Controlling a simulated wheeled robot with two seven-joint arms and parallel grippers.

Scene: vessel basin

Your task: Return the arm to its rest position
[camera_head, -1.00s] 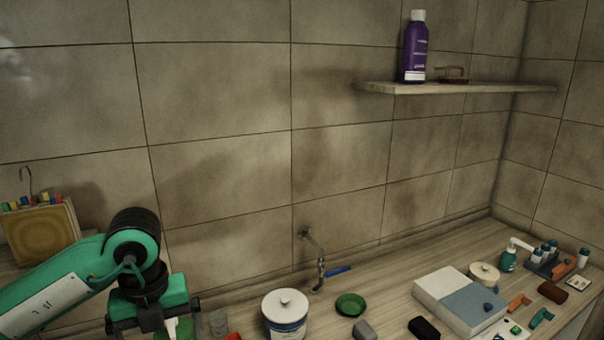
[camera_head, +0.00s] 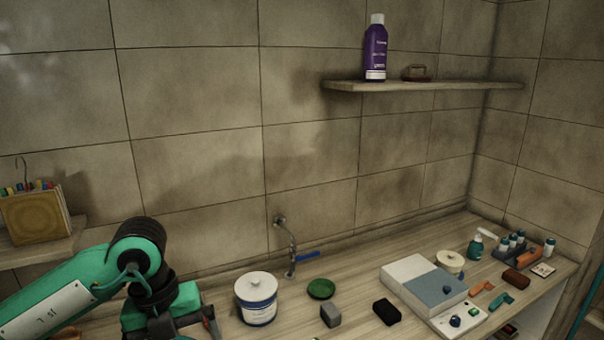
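My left arm comes in from the lower left, green with black joints. Its gripper (camera_head: 180,322) points down at the bottom edge of the picture, at the left end of the counter (camera_head: 355,265). Its fingertips are cut off or hidden, so I cannot tell whether it is open or shut, or whether it holds anything. The white lidded pot (camera_head: 256,300) stands on the counter to the right of the gripper, apart from it. My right gripper is not in view.
A green dish (camera_head: 321,288), a grey block (camera_head: 331,314), a black block (camera_head: 386,311) and a grey-white box (camera_head: 425,283) lie farther right. A tap (camera_head: 291,250) is on the wall. A purple bottle (camera_head: 375,48) stands on the wall shelf (camera_head: 430,86). A brown book-like block (camera_head: 35,215) is at left.

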